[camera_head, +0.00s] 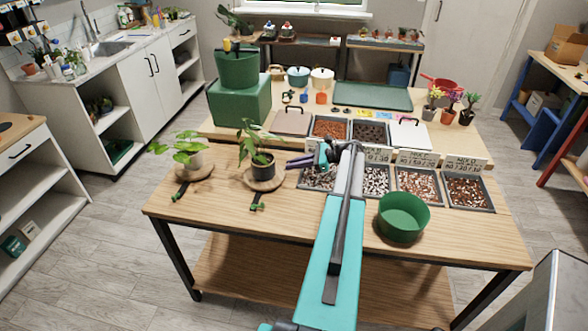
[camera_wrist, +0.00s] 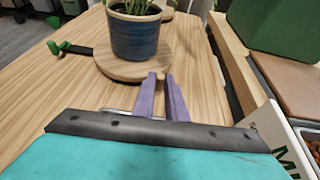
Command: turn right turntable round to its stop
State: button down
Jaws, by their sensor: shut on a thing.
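The right turntable (camera_head: 265,187) is a round wooden disc on the table. A dark blue pot with a leafy plant (camera_head: 262,164) stands upright on it. In the wrist view the turntable (camera_wrist: 112,66) has the blue pot (camera_wrist: 135,36) on it. My gripper (camera_head: 298,161) is at the turntable's right side in the head view. In the wrist view the two purple fingers (camera_wrist: 161,78) are closed on a small wooden peg (camera_wrist: 161,75) at the disc's rim. A dark bar with a green end (camera_head: 257,206) sticks out from the turntable's near side.
The left turntable (camera_head: 206,176) carries a light pot with a plant. Trays of substrate (camera_head: 375,181) lie close to my gripper's right. A green bowl (camera_head: 403,218) stands at the right front. A green block (camera_head: 240,101) is behind.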

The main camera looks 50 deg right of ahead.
jog(key=shift+w+d, duration=0.25)
jog(key=shift+w, duration=0.3)
jog(key=shift+w+d, duration=0.25)
jog(key=shift+w, duration=0.35)
jog(key=c, duration=1.8)
grip_release()
jog(key=shift+o, duration=0.2)
jog(key=shift+d, duration=0.1)
jog(key=b+v, duration=0.3)
jog(key=v, duration=1)
jog(key=shift+s+r, duration=0.2)
jog(key=shift+s, duration=0.15)
jog(key=shift+d, duration=0.1)
